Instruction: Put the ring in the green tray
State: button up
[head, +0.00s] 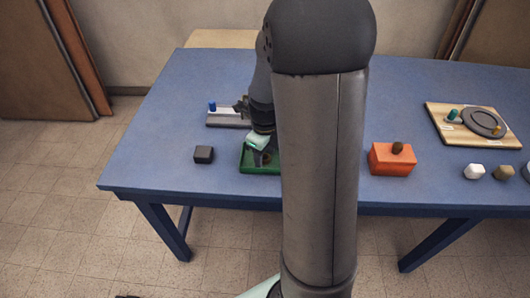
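The green tray (262,170) lies on the blue table, left of the picture's middle, partly hidden behind my arm. My gripper (263,157) points down over the tray, its fingers at or just above the tray's floor. A small dark brown shape (267,158) shows by the fingertips; it may be the ring, but it is too small to tell. I cannot see whether the fingers hold it or are apart.
A black block (204,154) lies left of the tray. Behind is a grey-white board (228,118) with a blue peg (212,106).

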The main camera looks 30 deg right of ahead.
aim_at(265, 157)
notch_tip(265, 157, up, 12)
jog(key=p, duration=0.2)
jog(key=s+a+f+n, duration=0.1)
jog(key=s+a+n, duration=0.5)
jog(key=n, duration=0.9)
jog(key=s+a+f+n, duration=0.1)
jog(key=s+a+n, duration=0.5)
jog(key=s+n, duration=0.4)
jog(key=n, duration=0.5)
jog(key=shift+s+f, duration=0.15)
jog(key=shift+a+r+p, duration=0.1)
jog(key=shift+r+p, duration=0.25)
jog(key=shift+r, duration=0.35)
